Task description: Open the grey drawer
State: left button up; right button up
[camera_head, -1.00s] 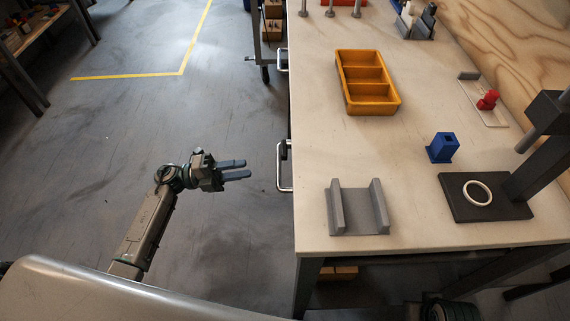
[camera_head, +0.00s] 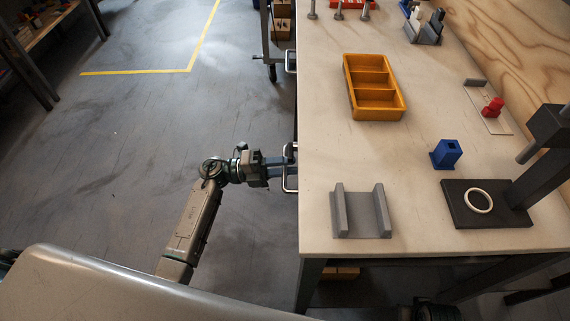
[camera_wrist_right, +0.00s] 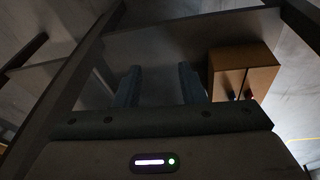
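The drawer's metal bar handle (camera_head: 290,183) sticks out from the left side of the workbench (camera_head: 325,90). The drawer front is hidden under the bench top, so I cannot see its grey face. My left gripper (camera_head: 289,163) is at this handle, with its fingers pointing right and overlapping it. I cannot tell whether the fingers are closed on the bar or only around it. My right gripper (camera_wrist_right: 158,75) shows in the right wrist view with its two fingers apart and nothing between them.
A second handle (camera_head: 291,60) is farther back, near a wheeled cart (camera_head: 268,45). On the bench stand an orange divided tray (camera_head: 403,112), a grey bracket (camera_head: 360,228), a blue block (camera_head: 446,154) and a black stand (camera_head: 515,220).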

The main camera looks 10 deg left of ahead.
pick_arm(q)
grip_shut()
jog(key=shift+a, duration=0.15)
